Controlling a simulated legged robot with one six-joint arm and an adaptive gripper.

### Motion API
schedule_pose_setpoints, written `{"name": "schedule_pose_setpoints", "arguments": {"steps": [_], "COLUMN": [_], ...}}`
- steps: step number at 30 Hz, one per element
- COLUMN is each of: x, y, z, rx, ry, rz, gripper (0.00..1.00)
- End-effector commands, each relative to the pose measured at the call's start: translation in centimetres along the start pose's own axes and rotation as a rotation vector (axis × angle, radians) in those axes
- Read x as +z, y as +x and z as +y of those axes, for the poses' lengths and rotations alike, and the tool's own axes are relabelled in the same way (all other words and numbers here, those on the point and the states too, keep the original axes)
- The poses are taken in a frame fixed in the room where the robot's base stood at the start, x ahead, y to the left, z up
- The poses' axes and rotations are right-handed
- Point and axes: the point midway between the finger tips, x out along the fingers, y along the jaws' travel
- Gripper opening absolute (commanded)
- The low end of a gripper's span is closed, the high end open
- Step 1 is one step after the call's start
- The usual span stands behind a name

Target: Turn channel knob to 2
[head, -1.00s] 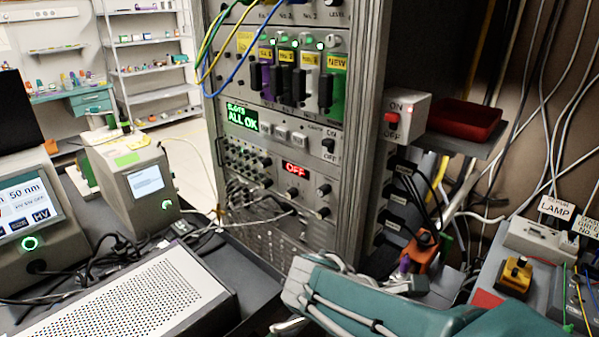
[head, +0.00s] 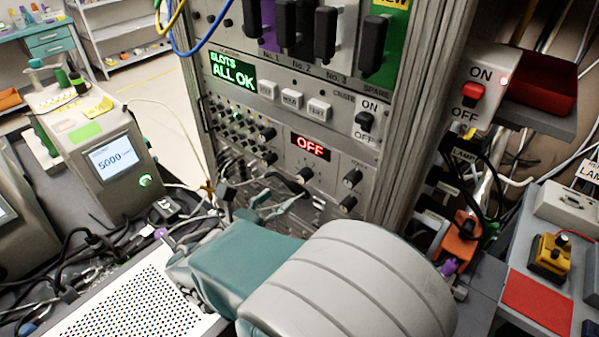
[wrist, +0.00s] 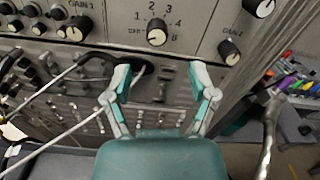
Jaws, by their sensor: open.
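The channel knob (wrist: 156,35) is a black knob with a light cap on the grey rack panel in the wrist view. The numbers 2 and 3 are printed above it and other marks lie around it; the exact pointer setting is too small to read. In the head view a black knob (head: 305,175) sits below the red OFF display (head: 311,147). My gripper (wrist: 162,70) is open and empty, its two teal and grey fingers spread below the knob in the wrist view. In the head view the gripper (head: 266,205) is in front of the lower rack, partly hidden by my arm.
Other knobs (wrist: 229,52) and a GAIN knob (wrist: 74,33) flank the channel knob. An ON/OFF switch box (head: 472,95) stands at the right of the rack. A perforated white box (head: 130,300) lies at lower left.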

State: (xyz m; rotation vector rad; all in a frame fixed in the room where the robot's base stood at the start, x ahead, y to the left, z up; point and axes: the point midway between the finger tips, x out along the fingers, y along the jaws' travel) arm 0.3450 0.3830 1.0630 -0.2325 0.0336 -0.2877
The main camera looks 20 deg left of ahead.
Motion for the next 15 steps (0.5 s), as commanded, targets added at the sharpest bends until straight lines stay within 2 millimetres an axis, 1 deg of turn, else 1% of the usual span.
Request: {"name": "schedule_pose_setpoints", "arguments": {"steps": [1, 6, 9, 12, 15], "x": [-0.1, -0.2, -0.2, -0.2, -0.2], "y": [1.1, 4.1, 5.8, 7.1, 8.0], "z": [0.0, 0.8, 0.9, 0.9, 0.8], "rx": [-0.005, -0.005, -0.005, -0.004, -0.003], "ry": [-0.001, -0.006, -0.008, -0.008, -0.006], "rz": [0.000, 0.000, 0.000, -0.001, 0.000], "gripper": [0.74, 0.74, 0.74, 0.74, 0.74]}}
